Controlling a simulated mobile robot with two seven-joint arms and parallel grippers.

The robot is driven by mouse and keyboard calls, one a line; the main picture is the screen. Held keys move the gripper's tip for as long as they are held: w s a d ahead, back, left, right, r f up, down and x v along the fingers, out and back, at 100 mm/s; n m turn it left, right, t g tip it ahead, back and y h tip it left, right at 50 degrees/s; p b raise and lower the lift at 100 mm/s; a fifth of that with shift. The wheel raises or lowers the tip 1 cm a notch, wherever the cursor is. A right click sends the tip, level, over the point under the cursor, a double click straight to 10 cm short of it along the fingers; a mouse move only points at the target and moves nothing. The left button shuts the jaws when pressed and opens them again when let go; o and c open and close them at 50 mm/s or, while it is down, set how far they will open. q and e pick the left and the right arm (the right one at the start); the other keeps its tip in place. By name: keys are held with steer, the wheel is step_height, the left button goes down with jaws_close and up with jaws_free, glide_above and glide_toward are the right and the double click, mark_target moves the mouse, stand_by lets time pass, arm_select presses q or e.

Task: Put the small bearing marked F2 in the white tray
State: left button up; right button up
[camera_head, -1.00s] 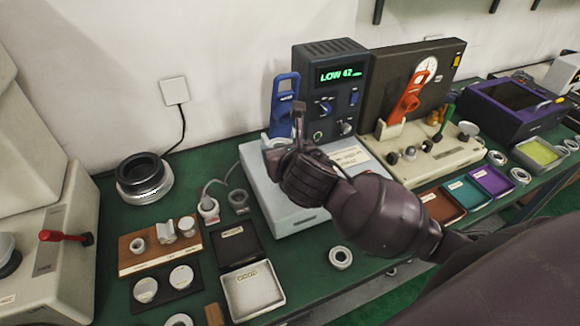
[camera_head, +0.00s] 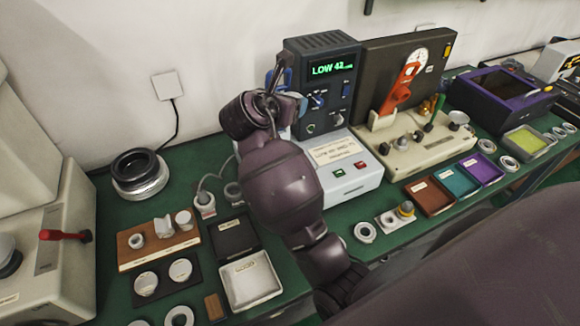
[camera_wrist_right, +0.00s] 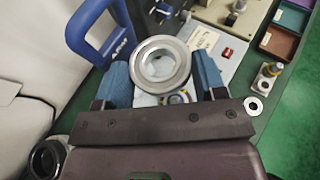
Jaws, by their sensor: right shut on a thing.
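My right gripper (camera_head: 272,86) is raised in front of the grey device with the lit display. In the right wrist view this gripper (camera_wrist_right: 162,82) is shut on a metal bearing ring (camera_wrist_right: 184,62), held between two blue pads. I cannot read a marking on the ring, and the head view does not clearly show it. The white tray (camera_head: 281,291) lies near the front edge of the bench, below and left of the gripper, with a small label inside. My left gripper is not in view.
A black tray (camera_head: 235,252) adjoins the white tray. A wooden block with small parts (camera_head: 150,258) stands to its left. A loose ring (camera_head: 365,233) lies right of my arm. Brown (camera_head: 431,209), teal and purple trays are further right. A blue-handled tool (camera_wrist_right: 84,22) stands close by the gripper.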

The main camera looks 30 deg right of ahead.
steer(key=shift+s+a+f+m+g+h, duration=0.15)
steer(key=shift+a+f+m+g+h, duration=0.1)
steer(key=shift+m+g+h, duration=0.2)
steer(key=shift+d+f, duration=0.1)
step_height(320, 180, down, 20)
steer(key=shift+r, duration=0.25)
stand_by(0.4)
steer(key=o, duration=1.1)
steer(key=shift+c, duration=0.2)
steer(key=shift+f, duration=0.2)
